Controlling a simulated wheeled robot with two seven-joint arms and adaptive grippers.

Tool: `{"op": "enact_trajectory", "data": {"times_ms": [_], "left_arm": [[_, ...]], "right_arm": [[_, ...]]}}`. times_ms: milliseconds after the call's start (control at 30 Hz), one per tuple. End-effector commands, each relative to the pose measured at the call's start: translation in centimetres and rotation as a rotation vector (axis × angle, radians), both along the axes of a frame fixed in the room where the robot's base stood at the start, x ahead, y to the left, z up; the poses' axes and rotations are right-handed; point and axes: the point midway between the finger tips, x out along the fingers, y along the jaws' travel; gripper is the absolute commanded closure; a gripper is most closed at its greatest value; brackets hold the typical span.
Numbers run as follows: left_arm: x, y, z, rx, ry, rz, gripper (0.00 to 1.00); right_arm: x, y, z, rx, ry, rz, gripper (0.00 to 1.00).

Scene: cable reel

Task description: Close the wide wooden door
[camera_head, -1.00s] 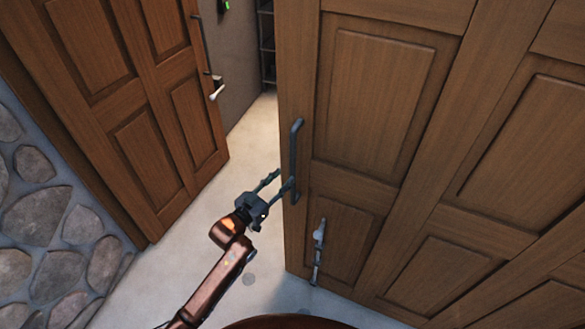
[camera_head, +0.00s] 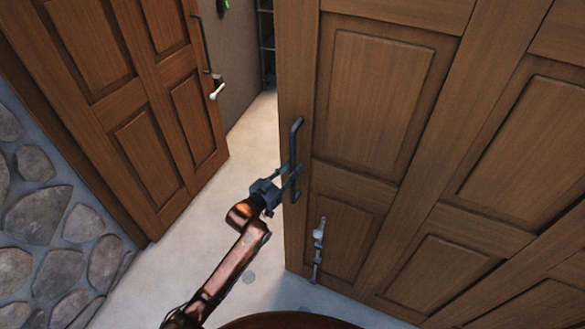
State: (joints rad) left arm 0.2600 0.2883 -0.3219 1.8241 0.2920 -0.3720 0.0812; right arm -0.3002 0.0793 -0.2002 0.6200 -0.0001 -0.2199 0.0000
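The wide wooden door (camera_head: 383,100) fills the right side of the head view, brown with raised panels. It stands open, with a gap between its left edge and the narrower wooden door on the left. A dark vertical pull handle (camera_head: 296,145) is near its left edge, and a grey lever handle (camera_head: 319,240) sits lower down. My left gripper (camera_head: 290,176) is at the lower part of the pull handle, its fingers spread around or beside the bar; I cannot tell whether they touch it. My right gripper is not in view.
A narrower wooden door (camera_head: 130,90) with a dark pull and a pale lever stands at the left, beside a stone wall (camera_head: 45,215). Pale floor (camera_head: 215,215) lies clear between the doors. A dark shelf rack (camera_head: 267,45) shows beyond the gap.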

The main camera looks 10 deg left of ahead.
Motion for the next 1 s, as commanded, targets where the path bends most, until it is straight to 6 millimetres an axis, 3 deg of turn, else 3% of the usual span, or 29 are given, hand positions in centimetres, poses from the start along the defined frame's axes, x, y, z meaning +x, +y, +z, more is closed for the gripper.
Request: {"op": "enact_trajectory", "data": {"times_ms": [267, 767, 867, 1000], "left_arm": [[0.0, 0.0, 0.0, 0.000, 0.000, 0.000, 0.99], [-0.2, 0.0, 0.0, 0.000, 0.001, 0.000, 1.00], [-1.1, -0.1, -0.2, 0.003, 0.002, -0.006, 1.00], [-3.9, -0.2, -0.7, 0.010, 0.005, -0.019, 1.00]], "right_arm": [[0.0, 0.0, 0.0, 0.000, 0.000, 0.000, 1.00], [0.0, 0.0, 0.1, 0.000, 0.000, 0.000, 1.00], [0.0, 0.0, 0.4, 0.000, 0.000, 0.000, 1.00], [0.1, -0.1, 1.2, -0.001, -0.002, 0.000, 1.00]]}}
